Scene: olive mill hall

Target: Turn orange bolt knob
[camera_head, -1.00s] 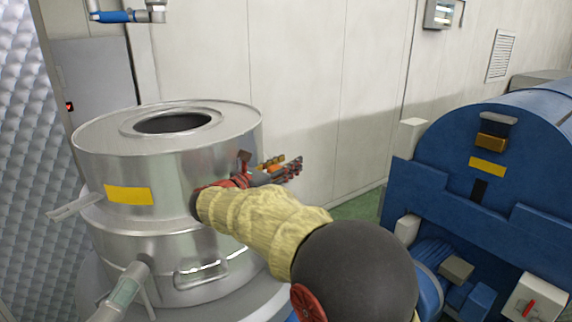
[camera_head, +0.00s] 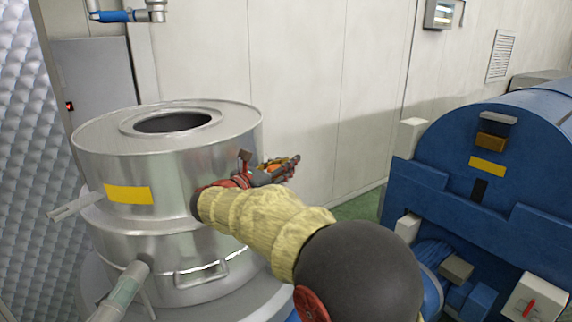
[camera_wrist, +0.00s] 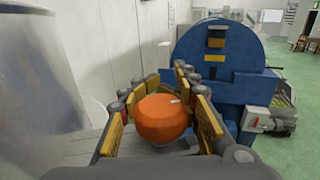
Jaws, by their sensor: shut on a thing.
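The orange knob (camera_wrist: 162,120) shows in the wrist view as a rounded orange body with a small pale mark on its upper right. My gripper (camera_wrist: 172,108) is shut on it, with a yellow-padded finger on each side. In the head view the gripper (camera_head: 277,169) is at the right side of the steel vessel (camera_head: 160,165), and only a little of the orange knob (camera_head: 273,167) shows between the fingers. The knob's mounting is hidden behind the gripper.
The steel vessel has a round top opening (camera_head: 172,122), a yellow plate (camera_head: 129,195) and a side handle (camera_head: 202,272). A blue machine (camera_head: 500,185) stands at the right, also seen in the wrist view (camera_wrist: 225,75). A pale wall (camera_head: 310,100) is behind. Green floor shows between.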

